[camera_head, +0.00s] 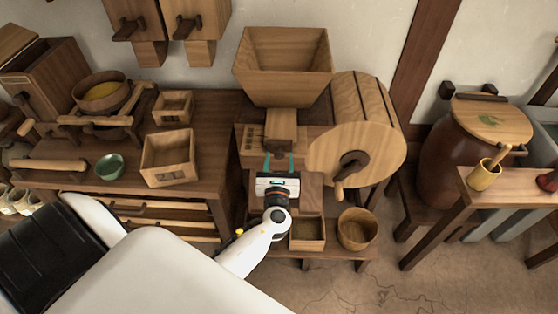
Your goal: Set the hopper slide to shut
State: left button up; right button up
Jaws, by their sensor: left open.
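The wooden hopper (283,82) is a wide open-topped box on the mill body, at the top middle. Below its front, a pale wooden block (281,122) juts toward me; it looks like the hopper slide, but I cannot tell its setting. Dark marks show on the panel (252,138) to its left. My left gripper (279,160) has its teal fingers apart, just in front of and below the block's near end. No object shows between the fingers, and I cannot tell whether they touch the block. My right gripper is not in view.
A wooden drum with a dark crank (352,162) stands close to the right of the gripper. A square box (307,233) and a round tub (357,229) sit below it. A bench (208,162) with trays and a green bowl (109,167) is at left. A large lidded jar (455,160) stands at right.

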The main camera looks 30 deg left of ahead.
aim_at(280, 147)
pick_arm(q)
grip_shut()
jog(key=b+x, duration=0.1)
jog(key=x, duration=0.4)
jog(key=shift+w, duration=0.25)
jog(key=shift+s+a+r, duration=0.1)
jog(key=shift+c, duration=1.8)
grip_release()
jog(key=o, duration=0.4)
jog(key=shift+c, duration=0.2)
jog(key=b+v, duration=0.1)
jog(key=v, duration=1)
jog(key=shift+s, duration=0.35)
